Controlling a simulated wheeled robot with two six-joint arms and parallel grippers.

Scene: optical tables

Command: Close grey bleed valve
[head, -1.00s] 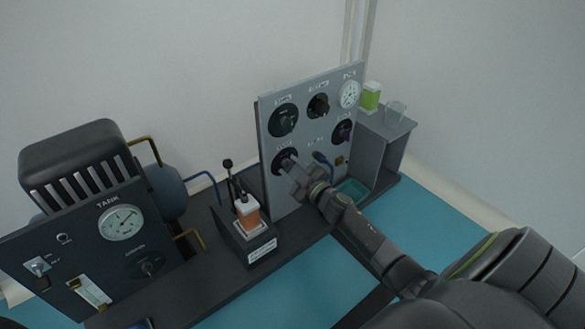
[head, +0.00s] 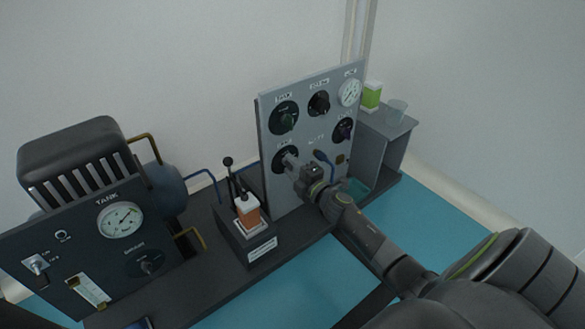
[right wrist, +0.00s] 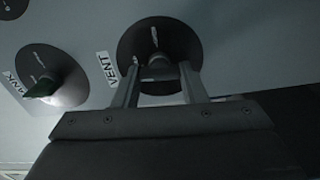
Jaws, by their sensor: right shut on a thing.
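A grey valve knob (right wrist: 157,72) on a round dark dial (right wrist: 180,45) is at the lower left of the upright grey panel (head: 300,150). The label beside it reads VENT in the right wrist view; I read no "bleed" label. My right gripper (head: 289,160) reaches it from the front right and is shut on the knob. In the right wrist view, the fingers (right wrist: 158,75) stand on either side of the knob. The fingers partly hide the dial and its marks. My left gripper is not in view.
A green valve knob (head: 286,120) is just above on the panel, with a black knob (head: 319,103) and a gauge (head: 349,93) along the top. A lever box (head: 246,232) stands left of the panel. A shelf (head: 388,150) on the right holds a green-labelled container (head: 371,95) and a cup (head: 396,111).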

